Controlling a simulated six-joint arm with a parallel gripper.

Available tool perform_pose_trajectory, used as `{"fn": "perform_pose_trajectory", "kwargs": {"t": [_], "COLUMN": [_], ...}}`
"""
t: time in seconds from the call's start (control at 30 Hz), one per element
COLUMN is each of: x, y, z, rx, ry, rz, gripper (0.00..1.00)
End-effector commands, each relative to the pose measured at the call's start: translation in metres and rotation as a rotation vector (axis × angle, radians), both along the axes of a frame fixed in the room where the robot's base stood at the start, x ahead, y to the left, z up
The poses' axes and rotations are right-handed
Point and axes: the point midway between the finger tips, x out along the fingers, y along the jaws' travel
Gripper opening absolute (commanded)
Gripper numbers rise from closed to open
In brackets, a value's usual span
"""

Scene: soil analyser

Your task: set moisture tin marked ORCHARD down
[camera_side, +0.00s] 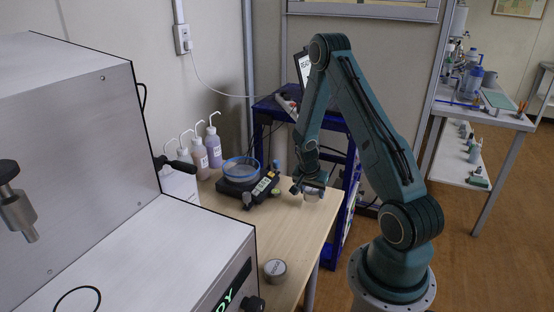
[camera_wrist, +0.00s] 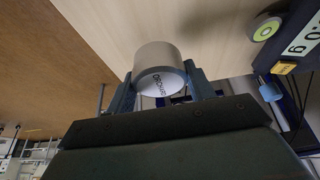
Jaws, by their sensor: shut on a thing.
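The moisture tin marked ORCHARD is a short grey metal cylinder. In the wrist view the tin (camera_wrist: 160,56) sits between my two fingers, with the word ORCHARD on its pale end facing the camera. My gripper (camera_wrist: 160,76) is shut on its sides. In the side view my gripper (camera_side: 311,187) holds the tin (camera_side: 313,195) at the right edge of the wooden table (camera_side: 240,222), right of the balance. I cannot tell whether the tin touches the table.
A second labelled tin (camera_side: 275,268) stands near the table's front. The black balance (camera_side: 235,185) carries a blue-rimmed dish; a small round green-marked item (camera_side: 276,191) is beside it. Wash bottles (camera_side: 213,146) stand behind. A large grey analyser (camera_side: 150,255) fills the left. Mid-table is clear.

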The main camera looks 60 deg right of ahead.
Motion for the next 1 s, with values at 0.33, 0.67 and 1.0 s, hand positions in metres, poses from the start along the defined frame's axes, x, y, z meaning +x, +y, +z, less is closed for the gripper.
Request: {"fn": "perform_pose_trajectory", "kwargs": {"t": [0.33, 0.67, 1.0], "x": [0.0, 0.0, 0.0], "y": [0.0, 0.0, 0.0], "z": [-0.03, -0.033, -0.035], "rx": [0.0, -0.001, 0.0], "ry": [0.0, 0.0, 0.0], "rz": [-0.001, -0.001, 0.0], "gripper": [0.26, 0.26, 0.75]}}
